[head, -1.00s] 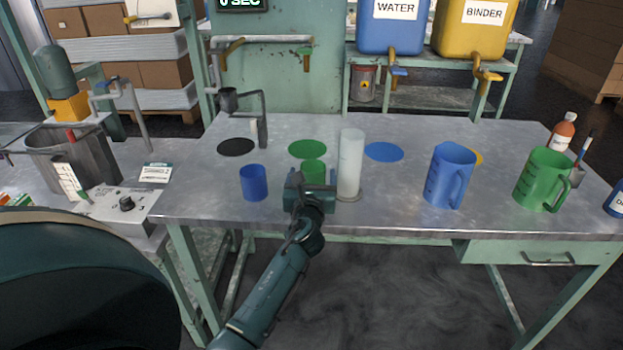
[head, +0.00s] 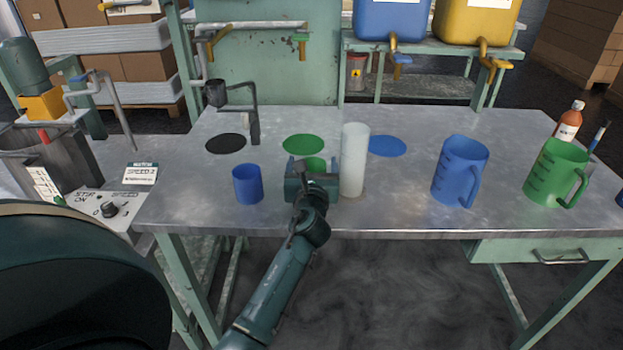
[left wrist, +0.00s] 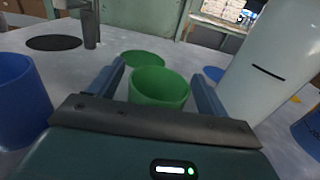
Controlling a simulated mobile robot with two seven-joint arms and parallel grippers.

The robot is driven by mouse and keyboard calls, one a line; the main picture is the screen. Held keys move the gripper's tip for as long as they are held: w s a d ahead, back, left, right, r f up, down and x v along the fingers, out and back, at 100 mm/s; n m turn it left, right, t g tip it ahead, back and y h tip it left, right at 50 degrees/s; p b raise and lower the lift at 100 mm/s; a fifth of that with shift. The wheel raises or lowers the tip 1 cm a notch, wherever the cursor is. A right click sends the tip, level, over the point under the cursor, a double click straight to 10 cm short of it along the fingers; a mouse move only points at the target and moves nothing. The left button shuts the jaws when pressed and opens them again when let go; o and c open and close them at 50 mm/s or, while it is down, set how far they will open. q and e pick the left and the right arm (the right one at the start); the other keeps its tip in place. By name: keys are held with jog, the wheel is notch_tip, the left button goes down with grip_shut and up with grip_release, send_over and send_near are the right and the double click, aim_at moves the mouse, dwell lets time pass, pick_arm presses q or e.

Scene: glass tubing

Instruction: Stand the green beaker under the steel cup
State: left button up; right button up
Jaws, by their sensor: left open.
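The small green beaker (head: 314,163) stands on the steel table, in front of the green disc (head: 303,144). In the left wrist view the green beaker (left wrist: 158,90) shows between the two open fingers, with a gap on each side. The small grey steel cup (head: 215,93) is held up on a bent stand at the table's back left, above the black disc (head: 226,144). My right gripper is not in view.
A blue beaker (head: 247,184) stands left of my gripper, and a tall white cylinder (head: 354,160) stands close on its right. A blue jug (head: 459,171) and a green jug (head: 556,173) are farther right. The blue disc (head: 387,146) is bare.

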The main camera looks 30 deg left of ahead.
pick_arm(q)
jog(key=shift+c, duration=0.4)
jog(key=c, duration=1)
